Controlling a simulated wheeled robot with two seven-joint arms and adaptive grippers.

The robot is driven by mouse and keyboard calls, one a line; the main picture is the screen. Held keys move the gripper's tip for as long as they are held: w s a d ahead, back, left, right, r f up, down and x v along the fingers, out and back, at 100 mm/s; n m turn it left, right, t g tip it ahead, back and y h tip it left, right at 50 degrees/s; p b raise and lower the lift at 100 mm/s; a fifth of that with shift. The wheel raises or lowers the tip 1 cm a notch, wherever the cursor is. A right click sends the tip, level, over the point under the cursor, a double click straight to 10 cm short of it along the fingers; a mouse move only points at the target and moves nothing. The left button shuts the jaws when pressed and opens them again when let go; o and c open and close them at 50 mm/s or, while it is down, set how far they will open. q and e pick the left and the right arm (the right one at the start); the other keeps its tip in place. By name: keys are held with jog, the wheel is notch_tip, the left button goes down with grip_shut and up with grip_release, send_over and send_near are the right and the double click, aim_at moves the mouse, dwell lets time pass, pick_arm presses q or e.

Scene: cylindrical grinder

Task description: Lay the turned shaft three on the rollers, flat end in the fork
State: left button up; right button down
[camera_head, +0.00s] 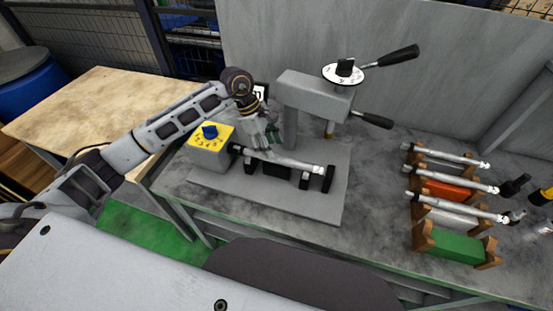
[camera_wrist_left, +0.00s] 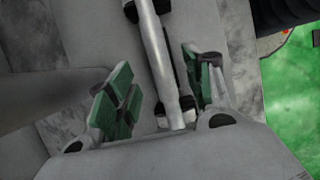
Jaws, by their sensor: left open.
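A silvery turned shaft (camera_head: 290,161) lies along the rollers of the grinder, over dark supports. Its right end rests by the black upright support (camera_head: 327,178); its left end runs toward the yellow-topped box, where the fork and flat end cannot be made out. My left gripper (camera_head: 268,142) is above the shaft's left half. In the left wrist view, the open green-padded fingers (camera_wrist_left: 155,92) stand on either side of the shaft (camera_wrist_left: 158,55), with gaps showing. I cannot read a number on the shaft. My right gripper is not in view.
Three more shafts (camera_head: 455,181) lie on a wooden-ended rack at right; its green front block (camera_head: 456,246) carries none. A yellow-topped box with a blue knob (camera_head: 209,132) stands left of the rollers. The grinder head (camera_head: 314,92) with black-handled levers rises behind. Bench space between grinder and rack is clear.

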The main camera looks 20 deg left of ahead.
aim_at(277, 160)
pick_arm(q)
jog(key=shift+d+f, duration=0.15)
jog(key=shift+f, duration=0.35)
jog(key=p+x, duration=0.1)
jog(key=x, duration=0.2)
jog(key=shift+w+f, duration=0.1)
jog(key=shift+f, duration=0.1)
jog(key=shift+d+f, duration=0.15)
jog(key=shift+f, duration=0.2)
jog(key=shift+c, duration=1)
grip_shut()
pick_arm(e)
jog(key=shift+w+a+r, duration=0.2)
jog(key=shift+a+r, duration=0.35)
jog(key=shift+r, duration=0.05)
